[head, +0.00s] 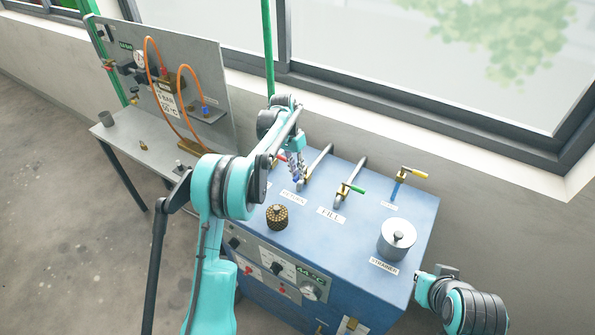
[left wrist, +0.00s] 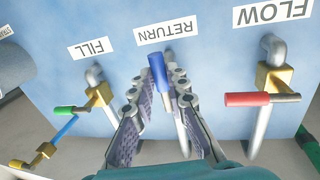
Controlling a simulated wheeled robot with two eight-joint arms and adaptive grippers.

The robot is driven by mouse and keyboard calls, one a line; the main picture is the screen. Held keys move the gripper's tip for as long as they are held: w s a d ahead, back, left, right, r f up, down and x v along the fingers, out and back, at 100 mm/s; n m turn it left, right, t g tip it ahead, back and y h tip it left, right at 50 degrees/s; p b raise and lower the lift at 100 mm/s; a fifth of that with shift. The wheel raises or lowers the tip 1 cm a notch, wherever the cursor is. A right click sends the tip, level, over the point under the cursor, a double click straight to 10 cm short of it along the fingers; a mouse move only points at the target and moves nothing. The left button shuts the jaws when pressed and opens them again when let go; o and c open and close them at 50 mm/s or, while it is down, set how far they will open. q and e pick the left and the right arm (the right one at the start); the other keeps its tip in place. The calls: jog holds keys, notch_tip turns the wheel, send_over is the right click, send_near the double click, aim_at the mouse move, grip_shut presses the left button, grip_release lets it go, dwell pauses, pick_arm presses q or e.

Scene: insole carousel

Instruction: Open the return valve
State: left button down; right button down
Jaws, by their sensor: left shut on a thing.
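The return valve has a blue lever handle (left wrist: 158,74), just below the RETURN label (left wrist: 168,31) in the left wrist view. Its steel pipe (left wrist: 181,132) runs down between my fingers. The handle lies roughly along the pipe. My left gripper (left wrist: 159,80) has one finger on each side of the handle and is shut on it.
The flow valve's red handle (left wrist: 247,99) and the fill valve's green handle (left wrist: 63,110) flank the return valve. A yellow-handled valve (head: 414,172), a metal canister (head: 396,240) and a knurled brass cap (head: 277,217) stand on the blue cabinet (head: 340,250). A bench (head: 147,160) adjoins left.

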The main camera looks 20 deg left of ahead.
pick_arm(q)
jog(key=c, duration=1.5)
grip_release()
jog(key=r, duration=0.4)
jog(key=a+r, duration=0.1)
jog(key=r, duration=0.3)
jog(key=a+r, duration=0.1)
jog(key=r, duration=0.2)
jog(key=shift+w+a+r, duration=0.2)
jog(key=shift+w+r, duration=0.15)
jog(key=shift+r, duration=0.05)
